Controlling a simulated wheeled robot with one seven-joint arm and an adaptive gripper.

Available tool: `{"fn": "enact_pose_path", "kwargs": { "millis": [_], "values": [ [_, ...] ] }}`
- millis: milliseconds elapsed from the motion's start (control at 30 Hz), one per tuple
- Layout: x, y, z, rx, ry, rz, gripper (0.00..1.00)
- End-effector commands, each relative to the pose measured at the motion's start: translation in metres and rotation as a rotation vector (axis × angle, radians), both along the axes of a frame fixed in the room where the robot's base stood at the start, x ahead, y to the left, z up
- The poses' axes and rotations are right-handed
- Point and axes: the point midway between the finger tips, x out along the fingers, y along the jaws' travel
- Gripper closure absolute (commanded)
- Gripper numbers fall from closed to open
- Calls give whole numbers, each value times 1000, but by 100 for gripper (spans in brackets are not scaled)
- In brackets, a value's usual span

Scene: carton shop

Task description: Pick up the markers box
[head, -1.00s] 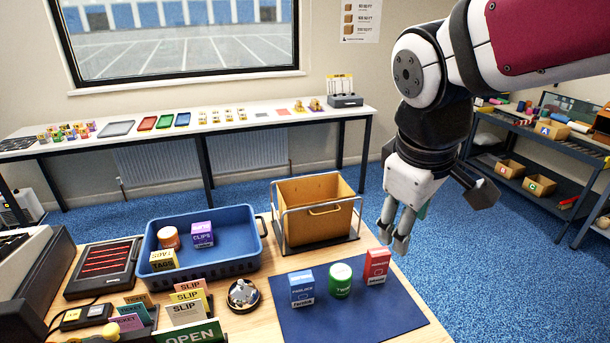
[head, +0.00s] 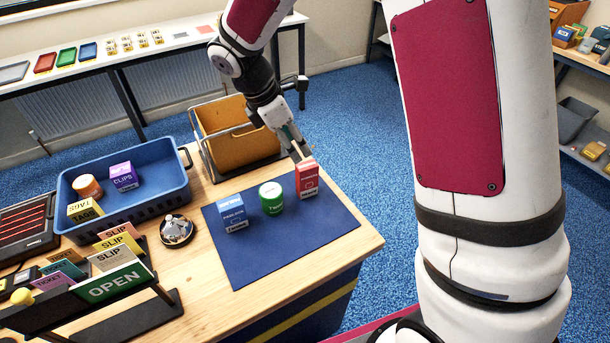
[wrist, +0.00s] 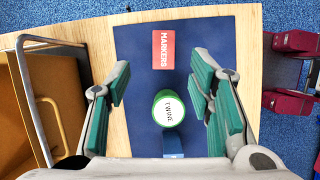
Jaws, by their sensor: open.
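The markers box (head: 307,180) is a small red carton standing upright at the right end of the row on the blue mat (head: 263,254). In the wrist view its red top with the word MARKERS (wrist: 163,50) faces me, ahead of the fingers. My gripper (head: 299,152) is above and just behind the markers box in the head view. In the wrist view my gripper (wrist: 160,95) is open, its green pads wide apart with nothing held. The green twine tin (head: 271,198) stands left of the markers box and shows between the pads in the wrist view (wrist: 168,109).
A blue and white box (head: 233,215) stands left of the twine tin. An orange-brown bin in a metal frame (head: 225,135) is behind the mat. A blue tray (head: 148,202), a bell (head: 176,231) and an OPEN sign (head: 112,283) are to the left. The mat's front is clear.

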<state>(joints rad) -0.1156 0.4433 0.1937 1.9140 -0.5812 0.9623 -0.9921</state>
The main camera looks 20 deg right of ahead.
Motion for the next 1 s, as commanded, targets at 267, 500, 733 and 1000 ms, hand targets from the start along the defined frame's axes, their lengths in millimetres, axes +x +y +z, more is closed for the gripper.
{"fn": "enact_pose_path", "kwargs": {
  "millis": [267, 500, 733, 1000],
  "values": [
    [-1, -20, -48, 0, 4, -3, 52],
    [1, -29, -67, 0, 1, -4, 52],
    [-4, -36, -88, 0, 4, -4, 52],
    [-1, -46, -115, 0, 1, -4, 52]
  ]
}}
